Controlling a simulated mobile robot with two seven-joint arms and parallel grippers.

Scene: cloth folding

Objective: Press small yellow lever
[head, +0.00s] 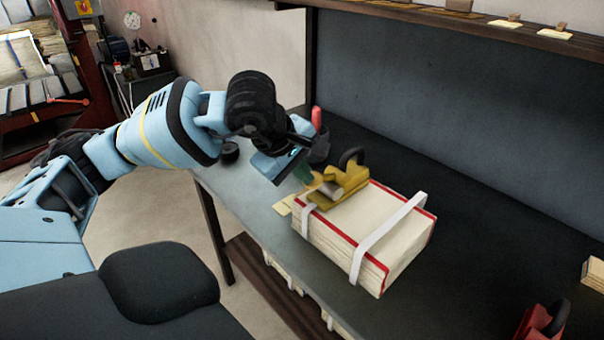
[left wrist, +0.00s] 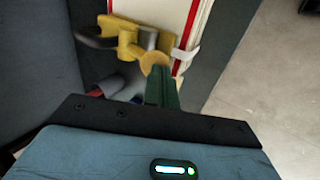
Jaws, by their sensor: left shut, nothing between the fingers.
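My right gripper is not in view.
The stack lies on a dark workbench (head: 300,290) against a dark back panel. A red-handled item (head: 317,118) is behind my left gripper. A red and black item (head: 545,320) is at the lower right.

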